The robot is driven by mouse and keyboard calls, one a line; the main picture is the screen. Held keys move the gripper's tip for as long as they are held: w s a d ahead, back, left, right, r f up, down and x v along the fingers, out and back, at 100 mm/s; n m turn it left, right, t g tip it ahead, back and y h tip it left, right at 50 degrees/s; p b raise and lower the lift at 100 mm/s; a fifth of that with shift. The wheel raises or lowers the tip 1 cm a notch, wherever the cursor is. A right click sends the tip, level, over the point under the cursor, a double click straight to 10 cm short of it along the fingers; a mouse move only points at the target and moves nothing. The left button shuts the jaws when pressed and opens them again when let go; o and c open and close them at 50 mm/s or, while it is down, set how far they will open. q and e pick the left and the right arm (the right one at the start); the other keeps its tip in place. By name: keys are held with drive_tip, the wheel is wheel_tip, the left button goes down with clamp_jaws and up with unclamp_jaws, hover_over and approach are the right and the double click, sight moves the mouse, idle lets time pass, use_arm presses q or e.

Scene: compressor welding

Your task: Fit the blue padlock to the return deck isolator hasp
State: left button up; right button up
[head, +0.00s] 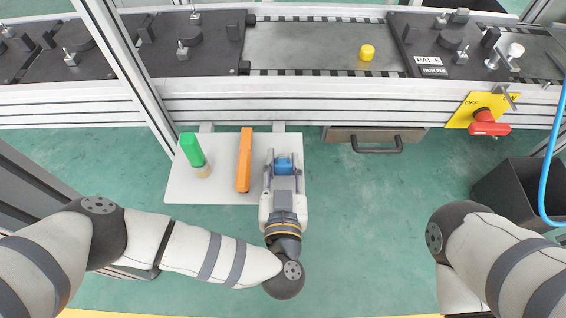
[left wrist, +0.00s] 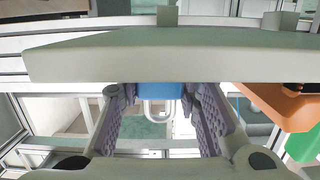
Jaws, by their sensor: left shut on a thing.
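The blue padlock (head: 284,163) is between the fingers of my left gripper (head: 283,162), over the right part of a small white shelf (head: 215,188). In the left wrist view the blue padlock body (left wrist: 160,90) sits between the two finger pads, with its pale shackle (left wrist: 158,112) showing below it. My left gripper is shut on it. The isolator is a yellow plate marked OFF (head: 462,113) with a red handle (head: 487,124), on the rail at the right, well apart from the padlock. The hasp itself is hard to make out. My right gripper is out of view.
An orange block (head: 244,160) and a green object (head: 192,149) are on the shelf, left of my left gripper. A drawer with a dark handle (head: 377,147) is under the rail. A dark bin (head: 515,190) and blue hose (head: 549,185) are at the right.

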sight(285, 166)
use_arm(q)
drive_tip(key=shift+r, duration=0.5)
drive_tip(key=r+p, duration=0.1)
drive_tip(key=r, duration=0.1)
drive_tip(key=r+p, duration=0.2)
drive_tip(key=shift+s+d, duration=0.2)
drive_tip(key=shift+s, duration=0.2)
drive_tip(key=s+d+r+p, duration=0.4)
drive_tip(key=s+r+p, duration=0.3)
drive_tip(key=s, duration=0.5)
drive_tip(key=shift+s+d+r+p, duration=0.15)
drive_tip(key=shift+d+r+p, duration=0.05)
drive_tip(key=shift+r+p, duration=0.2)
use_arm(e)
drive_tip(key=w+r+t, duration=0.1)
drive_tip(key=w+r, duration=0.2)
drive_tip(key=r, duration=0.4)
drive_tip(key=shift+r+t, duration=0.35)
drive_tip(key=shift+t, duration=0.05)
